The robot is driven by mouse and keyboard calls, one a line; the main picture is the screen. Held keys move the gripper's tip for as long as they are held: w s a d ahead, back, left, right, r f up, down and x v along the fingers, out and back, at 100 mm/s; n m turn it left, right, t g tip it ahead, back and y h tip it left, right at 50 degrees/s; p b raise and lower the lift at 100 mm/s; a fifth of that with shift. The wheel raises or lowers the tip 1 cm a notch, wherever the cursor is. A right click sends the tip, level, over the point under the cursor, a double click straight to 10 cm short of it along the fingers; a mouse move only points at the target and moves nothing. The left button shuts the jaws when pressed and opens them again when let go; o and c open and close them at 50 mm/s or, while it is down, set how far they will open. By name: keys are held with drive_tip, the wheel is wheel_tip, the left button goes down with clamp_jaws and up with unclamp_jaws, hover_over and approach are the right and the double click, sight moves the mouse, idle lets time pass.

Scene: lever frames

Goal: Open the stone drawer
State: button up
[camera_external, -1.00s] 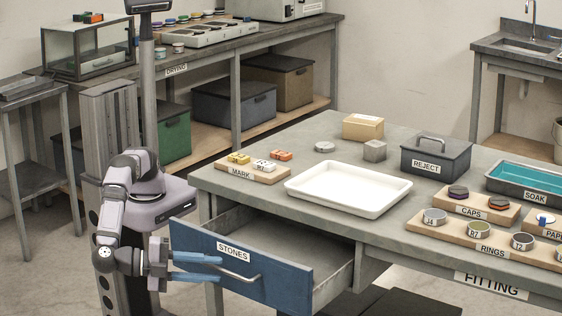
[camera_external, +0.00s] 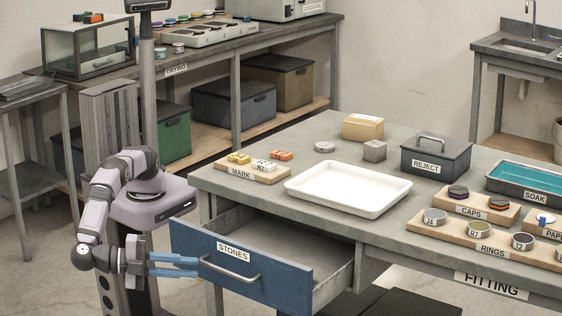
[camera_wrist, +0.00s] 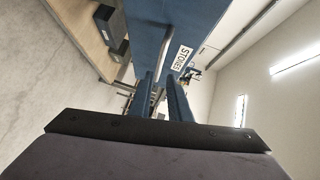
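The stone drawer (camera_external: 285,274) has a blue front labelled STONES and stands pulled well out from under the workbench. The visible part of its inside looks empty. Its metal bar handle (camera_external: 232,272) runs along the front. My gripper (camera_external: 199,267) is outside the drawer front, its two blue fingers pointing at the handle's left end. The fingers are apart with a gap between them, so it is open. In the wrist view the fingers (camera_wrist: 160,76) point at the blue drawer front (camera_wrist: 178,22), with the label above right. Whether a fingertip touches the handle I cannot tell.
The workbench (camera_external: 300,147) carries a white tray (camera_external: 318,207), a MARK board (camera_external: 265,176), a REJECT box (camera_external: 436,160) and boards of caps and rings. A dark low object (camera_external: 412,302) lies beneath the bench. The floor left of the drawer is clear around my gripper.

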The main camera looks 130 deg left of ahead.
sight(218, 269)
drive_tip(key=shift+w+a+r+t+h+p, duration=0.1)
drive_tip(key=shift+a+t+h+p, duration=0.6)
drive_tip(key=shift+p, duration=1.4)
drive_tip(key=shift+w+a+f+t+h+p, duration=0.15)
drive_tip(key=shift+a+h+p, duration=0.5)
drive_tip(key=shift+h+p, duration=1.05)
drive_tip(key=shift+s+a+r+t+h+p, duration=0.15)
drive_tip(key=shift+a+t+h+p, duration=0.45)
drive_tip(key=shift+p, duration=1.85)
drive_tip(key=shift+w+a, duration=0.1)
drive_tip(key=shift+w, duration=0.1)
drive_tip(key=shift+p+x, duration=0.6)
drive_tip(key=shift+x, duration=2.95)
clamp_jaws()
